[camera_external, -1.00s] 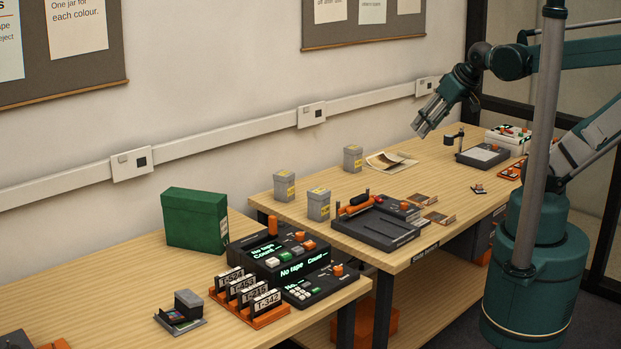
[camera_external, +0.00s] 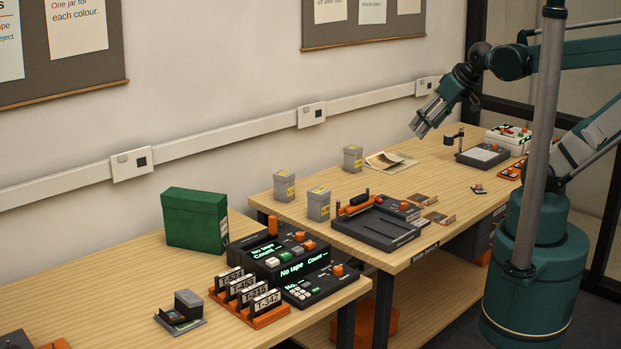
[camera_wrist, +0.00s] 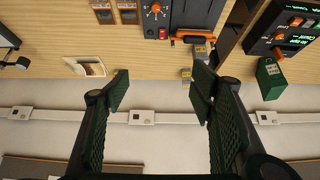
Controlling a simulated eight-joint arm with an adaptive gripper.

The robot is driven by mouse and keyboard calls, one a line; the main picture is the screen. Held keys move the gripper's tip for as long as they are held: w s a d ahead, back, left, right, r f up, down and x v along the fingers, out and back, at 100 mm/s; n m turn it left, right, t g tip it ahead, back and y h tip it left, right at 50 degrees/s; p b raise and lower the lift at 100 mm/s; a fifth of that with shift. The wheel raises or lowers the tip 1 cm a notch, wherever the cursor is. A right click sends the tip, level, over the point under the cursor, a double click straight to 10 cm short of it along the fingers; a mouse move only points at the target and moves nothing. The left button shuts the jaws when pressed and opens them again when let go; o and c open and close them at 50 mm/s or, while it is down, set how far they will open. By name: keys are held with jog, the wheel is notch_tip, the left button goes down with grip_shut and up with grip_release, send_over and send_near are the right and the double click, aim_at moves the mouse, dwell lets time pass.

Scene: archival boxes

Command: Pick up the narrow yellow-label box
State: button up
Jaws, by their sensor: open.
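Three small grey boxes with yellow labels stand upright on the farther table in the external view: one at the left (camera_external: 284,187), one nearer the front (camera_external: 319,205), and one at the back (camera_external: 352,159). They look alike, and I cannot tell which is the narrow one. My gripper (camera_external: 421,129) hangs in the air to the right of them, apart from all three, pointing down and left. In the wrist view my gripper (camera_wrist: 161,92) is open and empty. Two grey boxes (camera_wrist: 200,50) (camera_wrist: 186,74) show there by the right finger; the third is not clearly visible.
A dark device with an orange handle (camera_external: 376,228) stands in front of the boxes. Papers (camera_external: 390,161) lie right of the back box. A green box (camera_external: 195,220), consoles (camera_external: 280,252) and a label rack (camera_external: 250,298) occupy the nearer table. A wall lies behind.

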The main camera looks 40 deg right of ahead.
jog(key=shift+w+a, duration=0.1)
dwell(0.3)
jog(key=n+g+y+b, duration=0.7)
jog(key=n+y, duration=0.6)
jog(key=y, duration=0.1)
send_over(324, 189)
jog(key=d, duration=0.2)
notch_tip(324, 189, down, 17)
jog(key=shift+w+d+f+n+g+y+b, duration=0.3)
jog(key=shift+d+f+n+y, duration=0.35)
jog(key=shift+f+n, duration=0.7)
jog(key=shift+w+d+f+n+g+y+b, duration=0.1)
jog(key=shift+d+f+n+g+y+b, duration=0.4)
jog(key=shift+f, duration=1.45)
jog(key=shift+w+d+f+n+g+y+p, duration=0.1)
jog(key=shift+w+d+f+n+g+y, duration=0.1)
jog(key=shift+d+f+n+y, duration=0.95)
jog(key=shift+a+f+h, duration=0.3)
jog(key=shift+a+f, duration=0.15)
jog(key=shift+a, duration=0.1)
jog(key=shift+s+a, duration=0.15)
jog(key=shift+a, duration=1.1)
